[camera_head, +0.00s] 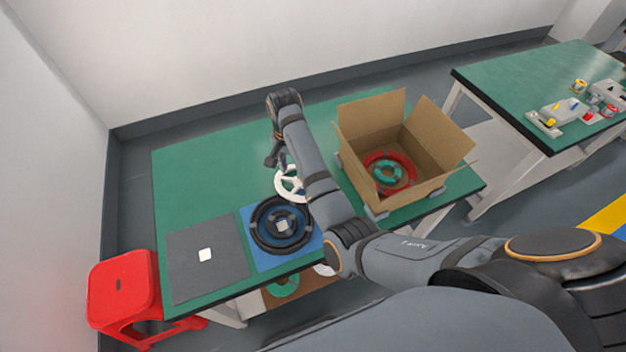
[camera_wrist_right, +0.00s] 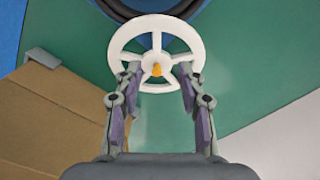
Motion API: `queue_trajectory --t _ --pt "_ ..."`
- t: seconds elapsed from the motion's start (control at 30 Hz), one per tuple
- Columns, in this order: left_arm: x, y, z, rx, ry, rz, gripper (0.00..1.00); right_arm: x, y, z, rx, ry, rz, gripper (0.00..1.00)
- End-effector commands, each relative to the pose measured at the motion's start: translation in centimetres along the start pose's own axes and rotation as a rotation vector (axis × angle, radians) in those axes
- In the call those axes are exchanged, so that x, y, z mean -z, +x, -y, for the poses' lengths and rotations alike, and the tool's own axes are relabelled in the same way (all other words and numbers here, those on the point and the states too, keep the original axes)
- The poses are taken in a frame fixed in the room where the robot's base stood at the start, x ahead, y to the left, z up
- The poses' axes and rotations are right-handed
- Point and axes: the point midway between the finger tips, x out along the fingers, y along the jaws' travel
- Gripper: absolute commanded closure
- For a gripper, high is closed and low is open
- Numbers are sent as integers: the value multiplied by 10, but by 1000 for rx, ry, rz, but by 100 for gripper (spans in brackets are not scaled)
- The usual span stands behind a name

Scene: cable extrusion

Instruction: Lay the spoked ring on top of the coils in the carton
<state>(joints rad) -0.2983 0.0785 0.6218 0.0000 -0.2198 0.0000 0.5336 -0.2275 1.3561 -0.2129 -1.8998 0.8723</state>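The white spoked ring (camera_head: 289,185) lies on the green table beyond the black coil, partly hidden by my right arm. In the right wrist view the ring (camera_wrist_right: 157,68) shows its spokes and an orange centre. My right gripper (camera_head: 273,160) is beside or above the ring in the head view. In the right wrist view its fingers (camera_wrist_right: 158,77) are spread apart and overlap the ring's near part; I cannot tell whether they touch it. The open carton (camera_head: 418,152) stands to the right, with red and green coils (camera_head: 390,171) inside. My left gripper is out of view.
A black coil (camera_head: 257,232) lies on a blue mat (camera_head: 262,261), left of my arm. A grey mat (camera_head: 190,270) with a white square is further left. The carton's flaps stand outward. A red stool (camera_head: 118,283) stands at the left. The table's far left is clear.

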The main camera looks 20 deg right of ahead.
Motion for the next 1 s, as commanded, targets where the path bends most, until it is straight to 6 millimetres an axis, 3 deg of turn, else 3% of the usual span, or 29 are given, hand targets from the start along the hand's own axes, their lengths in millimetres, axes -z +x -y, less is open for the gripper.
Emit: queue_trajectory --t 0.2,0.47,0.7,1.0 --pt "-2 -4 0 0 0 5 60 0 37 -2 -4 1 3 60" --pt "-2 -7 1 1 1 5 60 0 50 -3 -3 2 2 60" --pt "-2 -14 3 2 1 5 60 0 90 -7 -3 1 3 60" --pt "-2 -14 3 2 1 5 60 0 98 -7 0 2 1 60"
